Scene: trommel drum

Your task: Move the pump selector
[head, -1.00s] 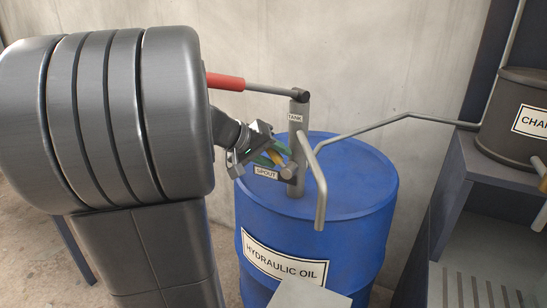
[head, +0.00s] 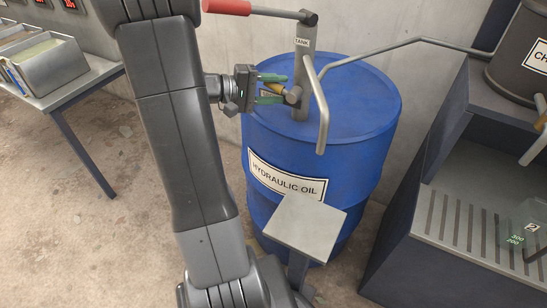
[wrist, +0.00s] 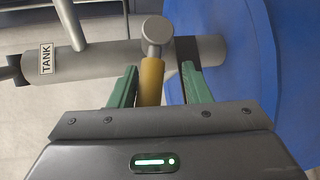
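The pump selector is a yellow lever (wrist: 151,80) on a grey round hub (wrist: 156,32), set on the pump's post (head: 303,62). In the head view the hub (head: 292,96) sits low on the post, with the lever pointing left towards my gripper. My gripper (head: 271,88) is open, its green fingers on either side of the lever. In the wrist view the left finger is very close to the lever, and a gap shows on the right; I cannot tell whether the left one touches. A TANK label (wrist: 46,59) is on the post. The SPOUT label is not readable now.
The pump stands on a blue hydraulic oil drum (head: 350,100). A red-handled pump lever (head: 228,7) extends above my gripper. A bent spout pipe (head: 321,110) hangs right of the post. A small grey platform (head: 305,224) stands in front. A dark bench (head: 450,190) is at right.

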